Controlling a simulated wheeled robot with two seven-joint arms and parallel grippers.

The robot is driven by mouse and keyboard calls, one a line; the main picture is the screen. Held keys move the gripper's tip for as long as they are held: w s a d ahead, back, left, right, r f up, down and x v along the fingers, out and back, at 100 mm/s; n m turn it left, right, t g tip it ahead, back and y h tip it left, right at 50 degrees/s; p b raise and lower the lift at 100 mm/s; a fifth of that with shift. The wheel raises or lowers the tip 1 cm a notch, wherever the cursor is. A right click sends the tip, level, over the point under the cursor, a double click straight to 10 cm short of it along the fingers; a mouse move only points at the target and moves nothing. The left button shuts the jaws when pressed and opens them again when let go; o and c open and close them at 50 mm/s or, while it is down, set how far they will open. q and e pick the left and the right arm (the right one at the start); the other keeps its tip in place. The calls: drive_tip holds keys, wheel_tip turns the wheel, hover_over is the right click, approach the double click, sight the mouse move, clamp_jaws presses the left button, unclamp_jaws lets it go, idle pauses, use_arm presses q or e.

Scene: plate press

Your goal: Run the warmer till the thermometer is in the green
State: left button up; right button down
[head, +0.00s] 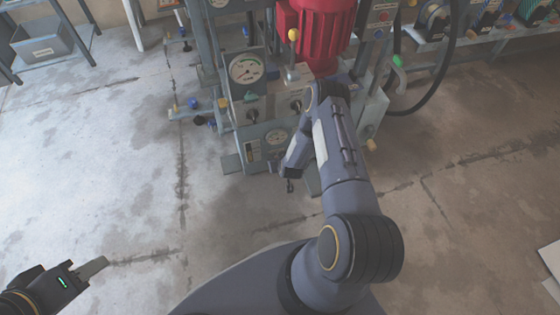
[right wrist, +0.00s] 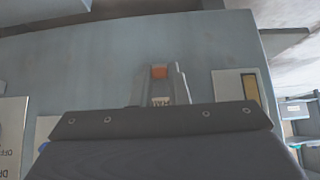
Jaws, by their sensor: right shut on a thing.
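I cannot tell for certain which is the thermometer, and the needles are too small to read. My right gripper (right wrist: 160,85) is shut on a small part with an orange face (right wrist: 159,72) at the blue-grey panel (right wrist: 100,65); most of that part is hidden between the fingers. In the head view my right arm covers some of the lower panel. My left gripper (head: 92,268) is at the lower left, away from the press.
A red motor (head: 318,35) stands above the press, with a black hose (head: 425,100) to its right. A shelf (head: 45,45) is at the upper left and a bench with equipment (head: 490,40) at the upper right. The concrete floor (head: 110,150) is clear at left.

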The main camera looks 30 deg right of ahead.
idle(0.4)
drive_tip(key=c, duration=1.4)
unclamp_jaws()
drive_tip(key=p+v, duration=0.3)
drive_tip(key=v, duration=0.4)
drive_tip(key=shift+s+r, duration=0.2)
drive_tip(key=shift+r, duration=0.15)
